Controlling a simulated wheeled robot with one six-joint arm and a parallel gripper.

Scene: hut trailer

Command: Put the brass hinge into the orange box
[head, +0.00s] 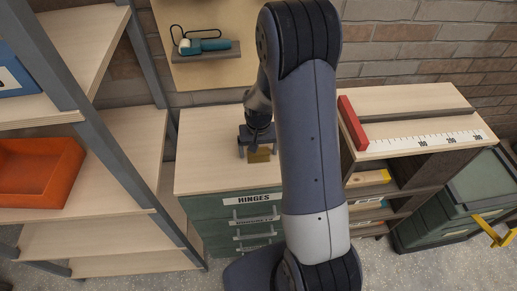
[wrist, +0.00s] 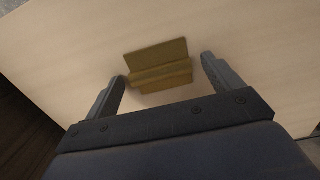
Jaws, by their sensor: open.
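The brass hinge (wrist: 158,66) lies on the pale wooden top of the cabinet labelled HINGES, tilted a little in the wrist view. It also shows in the head view (head: 261,155), just below my gripper (head: 258,146). In the wrist view my gripper (wrist: 164,76) is open, with one finger on each side of the hinge. The hinge's lower part reaches between the fingertips; I cannot tell whether they touch it. The orange box (head: 38,172) stands on a shelf at the far left in the head view, its left side cut off by the picture edge.
The green hinge cabinet (head: 240,212) stands in the middle. Grey shelf posts (head: 120,172) stand between it and the orange box. A blue box (head: 15,78) is on the shelf above. At right are a bench with a ruler (head: 425,141) and red block (head: 352,123). A teal tool (head: 205,46) rests on a wall ledge.

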